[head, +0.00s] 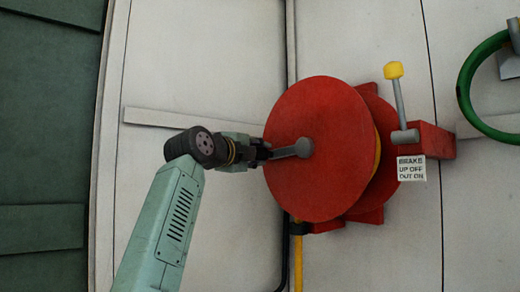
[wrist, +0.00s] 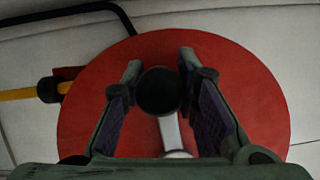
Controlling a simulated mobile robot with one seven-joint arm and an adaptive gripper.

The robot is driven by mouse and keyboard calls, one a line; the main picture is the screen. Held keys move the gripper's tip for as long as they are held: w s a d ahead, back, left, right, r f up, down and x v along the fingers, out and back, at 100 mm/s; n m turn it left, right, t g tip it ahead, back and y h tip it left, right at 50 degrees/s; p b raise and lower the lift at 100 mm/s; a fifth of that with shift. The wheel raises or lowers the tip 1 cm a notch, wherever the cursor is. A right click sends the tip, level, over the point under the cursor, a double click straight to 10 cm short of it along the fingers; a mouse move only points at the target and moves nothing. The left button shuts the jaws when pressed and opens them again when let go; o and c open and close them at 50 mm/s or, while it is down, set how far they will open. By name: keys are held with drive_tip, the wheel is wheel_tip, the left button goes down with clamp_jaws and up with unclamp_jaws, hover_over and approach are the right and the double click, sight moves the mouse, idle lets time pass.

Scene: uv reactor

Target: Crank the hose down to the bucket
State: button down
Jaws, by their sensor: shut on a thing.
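The red hose reel (head: 318,185) is mounted on the pale wall in the head view. A grey crank arm (head: 290,151) runs from its hub toward the left. My gripper (head: 263,151) is at the outer end of this arm. In the wrist view, my gripper's two fingers (wrist: 160,66) are shut on the dark round crank handle (wrist: 158,92), with the red disc behind. The yellow hose (head: 298,268) hangs below the reel, with a black fitting near its top. The hose also shows at the left of the wrist view (wrist: 18,94). No bucket is in view.
A brake lever with a yellow knob (head: 393,70) stands nearly upright right of the reel. Its label (head: 411,168) reads "BRAKE UP OFF OUT ON". A black pipe (head: 284,262) runs beside the hose. A green ring (head: 466,90) is at the right edge.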

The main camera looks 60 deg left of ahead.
idle(0.4)
drive_tip(key=c, duration=1.2)
unclamp_jaws()
drive_tip(key=shift+c, duration=0.2)
drive_tip(key=v, duration=0.7)
drive_tip(key=shift+s, duration=0.25)
drive_tip(key=shift+d, duration=0.15)
